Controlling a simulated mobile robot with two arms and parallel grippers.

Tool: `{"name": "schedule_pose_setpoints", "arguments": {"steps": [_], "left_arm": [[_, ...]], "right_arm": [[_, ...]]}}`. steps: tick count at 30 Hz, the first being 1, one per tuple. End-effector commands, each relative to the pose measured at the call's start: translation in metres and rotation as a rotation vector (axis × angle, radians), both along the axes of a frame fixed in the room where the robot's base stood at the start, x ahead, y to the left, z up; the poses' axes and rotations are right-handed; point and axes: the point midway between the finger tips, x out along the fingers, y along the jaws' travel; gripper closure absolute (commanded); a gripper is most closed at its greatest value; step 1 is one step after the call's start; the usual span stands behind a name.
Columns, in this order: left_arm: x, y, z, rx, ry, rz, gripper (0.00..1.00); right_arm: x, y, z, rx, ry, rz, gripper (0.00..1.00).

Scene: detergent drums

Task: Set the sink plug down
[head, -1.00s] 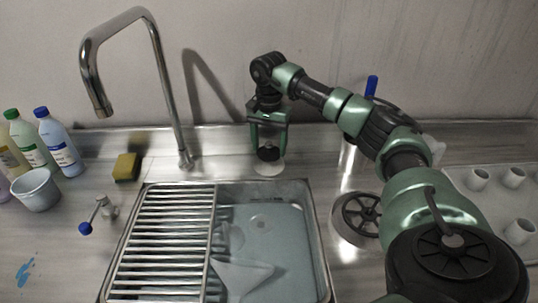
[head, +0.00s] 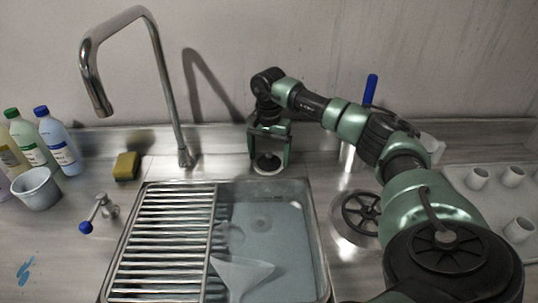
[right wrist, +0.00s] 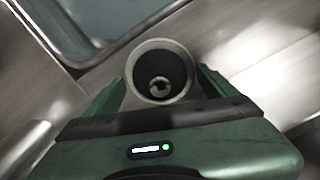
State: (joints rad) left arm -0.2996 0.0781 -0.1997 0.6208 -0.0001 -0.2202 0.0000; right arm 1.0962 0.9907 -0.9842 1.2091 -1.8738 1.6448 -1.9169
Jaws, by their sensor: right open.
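The sink plug (head: 267,168), a pale round disc with a dark centre, sits flat on the steel counter just behind the sink (head: 318,250). My right gripper (head: 269,160) points down over it, open, with one finger on either side. In the right wrist view the plug (right wrist: 160,70) shows as a pale ring with a dark middle between the spread fingers (right wrist: 160,82); both fingers look apart from it. My left gripper is in neither view.
A slatted rack (head: 165,245) covers the sink's left part, and a pale triangular piece (head: 240,275) lies in the basin. The tall faucet (head: 165,85) stands left of my gripper. A sponge (head: 126,166), grey bucket (head: 36,189) and bottles (head: 58,142) are further left.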

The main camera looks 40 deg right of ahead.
Motion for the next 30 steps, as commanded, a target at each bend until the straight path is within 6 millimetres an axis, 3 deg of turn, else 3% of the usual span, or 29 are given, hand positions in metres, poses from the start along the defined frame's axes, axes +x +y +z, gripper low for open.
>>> {"name": "schedule_pose_setpoints", "arguments": {"steps": [7,21,30], "left_arm": [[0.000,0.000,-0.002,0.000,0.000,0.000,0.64],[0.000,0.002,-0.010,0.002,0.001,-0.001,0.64],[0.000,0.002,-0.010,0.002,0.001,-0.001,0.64]], "right_arm": [[0.001,0.000,0.018,0.000,-0.004,0.000,0.13],[0.001,0.001,0.110,0.000,-0.004,0.001,0.13],[0.000,0.000,0.124,0.000,0.000,0.000,0.13]]}}
